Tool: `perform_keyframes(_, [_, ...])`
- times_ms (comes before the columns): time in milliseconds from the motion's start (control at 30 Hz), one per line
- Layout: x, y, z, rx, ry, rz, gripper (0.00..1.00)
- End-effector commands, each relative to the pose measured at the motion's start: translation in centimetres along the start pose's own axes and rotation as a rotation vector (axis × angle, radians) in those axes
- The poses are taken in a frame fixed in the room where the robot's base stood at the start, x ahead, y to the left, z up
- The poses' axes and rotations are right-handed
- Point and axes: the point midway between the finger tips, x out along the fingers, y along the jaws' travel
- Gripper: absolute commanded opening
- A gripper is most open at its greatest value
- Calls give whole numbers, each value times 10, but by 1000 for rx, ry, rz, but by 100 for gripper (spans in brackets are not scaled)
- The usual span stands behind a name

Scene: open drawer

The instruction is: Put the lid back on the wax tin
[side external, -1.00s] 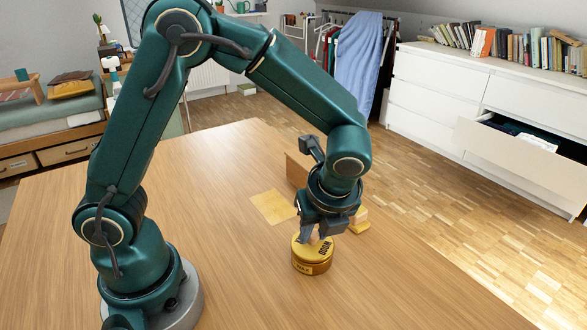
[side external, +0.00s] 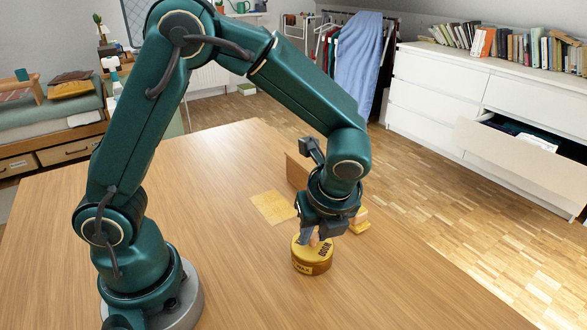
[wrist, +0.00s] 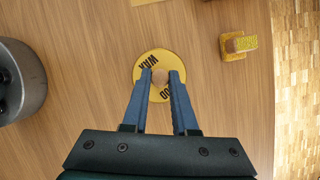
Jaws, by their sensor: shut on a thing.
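The wax tin (side external: 312,267) stands on the wooden table below my gripper, with part of its "WAX" label showing in the side view. Its yellow lid (wrist: 147,63), with dark lettering and a round wooden knob (wrist: 160,76), sits over the tin's top. In the side view the lid looks level, with no clear gap to the tin; I cannot tell whether it is fully seated. My gripper (wrist: 160,78) points down and is shut on the lid's knob, one blue finger on each side. From the side, the fingers (side external: 314,236) hide part of the lid.
A yellow brush-like block (wrist: 238,44) lies to the right of the tin in the wrist view. A yellow cloth or sheet (side external: 273,207) lies flat on the table. A brown upright board (side external: 297,170) stands behind my gripper. The table's left part is clear.

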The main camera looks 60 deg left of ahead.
Motion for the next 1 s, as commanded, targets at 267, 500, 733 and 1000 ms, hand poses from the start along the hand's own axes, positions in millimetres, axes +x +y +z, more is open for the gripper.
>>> perform_keyframes(267, [0, 0, 0, 0, 0, 0, 57])
perform_keyframes(500, [0, 0, 0, 0, 0, 0, 61])
perform_keyframes(733, [0, 0, 0, 0, 0, 0, 91])
perform_keyframes(1000, [-3, -1, 1, -2, 0, -2, 91])
